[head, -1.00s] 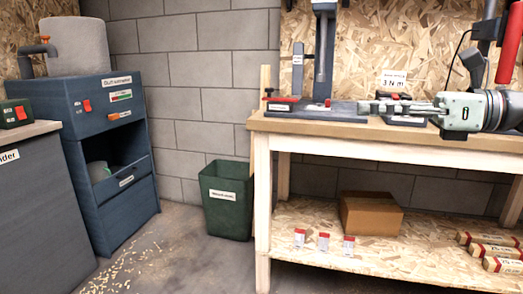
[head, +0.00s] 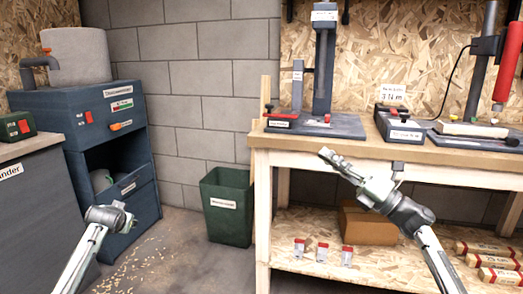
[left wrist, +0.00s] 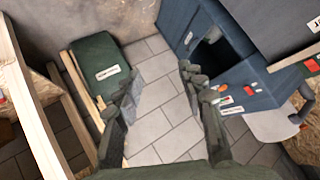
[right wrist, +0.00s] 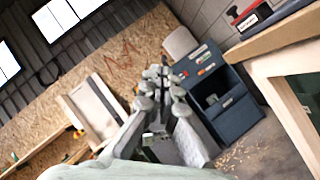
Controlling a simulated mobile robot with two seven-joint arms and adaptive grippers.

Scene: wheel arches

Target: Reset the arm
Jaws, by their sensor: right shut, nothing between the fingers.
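My right gripper (head: 341,164) is in front of the workbench (head: 345,149) in the head view, fingers pointing up and left. It is shut and empty; its closed fingers show in the right wrist view (right wrist: 160,85). My left arm comes in at the lower left of the head view, with the left gripper (head: 118,206) in front of the blue dust extractor (head: 96,115). In the left wrist view the left fingers (left wrist: 160,80) stand wide apart with floor and wall between them. Neither gripper touches anything that I can see.
A dark green bin (head: 227,222) stands on the floor between extractor and workbench. Several tools, including a black stand (head: 323,75) and a red-handled one (head: 506,65), stand on the bench. A cardboard box (head: 368,226) and small red-and-white blocks (head: 322,252) are on the lower shelf.

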